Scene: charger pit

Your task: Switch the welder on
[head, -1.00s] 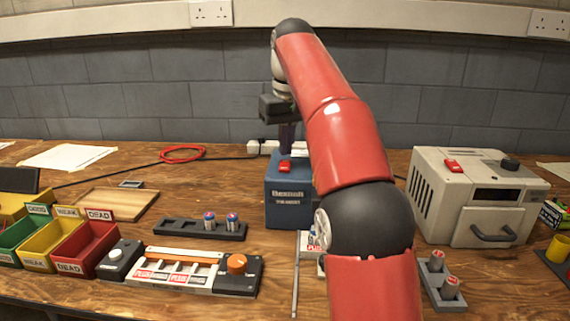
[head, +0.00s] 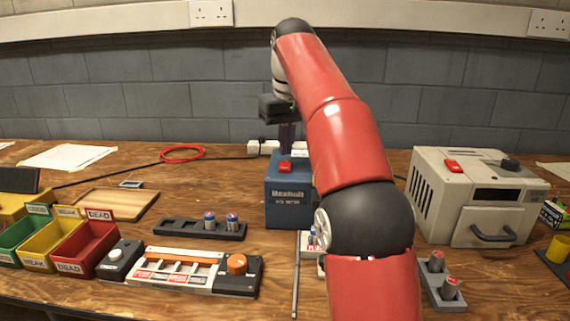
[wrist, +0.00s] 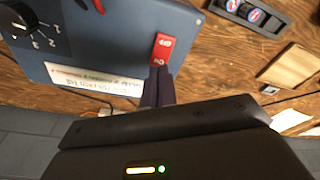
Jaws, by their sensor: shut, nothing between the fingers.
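The blue box (head: 290,203), which I take for the welder, stands at the middle of the bench. Its red rocker switch (head: 285,166) is on top, and its front label is too small to read surely. In the wrist view the switch (wrist: 163,49) carries white marks, with a black numbered dial (wrist: 25,22) to its left. My gripper (head: 288,149) points down over the back of the box, fingers together and empty. In the wrist view the fingertips (wrist: 157,74) are at the switch's lower end; I cannot tell whether they touch it or which way it is set.
A cream machine (head: 475,200) with its own red switch stands at right. Battery holder (head: 170,229), slotted tester (head: 180,270) and coloured bins (head: 85,245) lie left. My arm hides part of the bench right of the blue box. A wooden tray (head: 115,203) lies farther left.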

